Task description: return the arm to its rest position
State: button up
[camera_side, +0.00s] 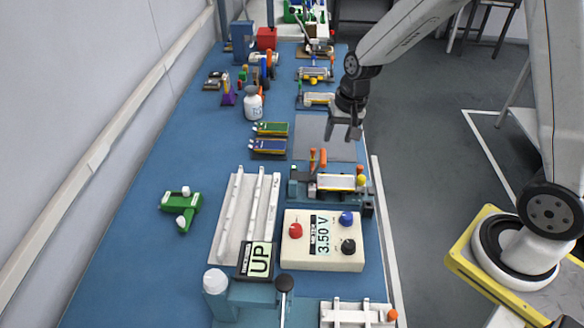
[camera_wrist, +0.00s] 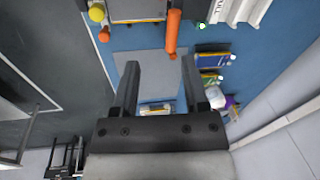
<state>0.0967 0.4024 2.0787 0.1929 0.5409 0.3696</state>
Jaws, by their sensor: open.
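My gripper (camera_side: 343,132) hangs from my arm above the right part of the blue bench, over the grey mat (camera_side: 312,146). Its two fingers are apart with nothing between them. In the wrist view the gripper (camera_wrist: 167,75) shows both fingers spread, with the grey mat behind them. My arm reaches in from the right and is raised above the bench. One pouch cell with a green face (camera_side: 271,128) and one with a blue face (camera_side: 269,146) lie just left of the mat.
A fixture with orange handles (camera_side: 335,182) stands nearer the camera than the mat. The left of the bench is mostly clear.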

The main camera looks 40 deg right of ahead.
jog(key=s+a+r+n+t+h, duration=0.1)
jog(key=s+a+r+n, duration=0.1)
jog(key=s+n, duration=0.5)
jog(key=s, duration=0.5)
jog(key=shift+s, duration=0.25)
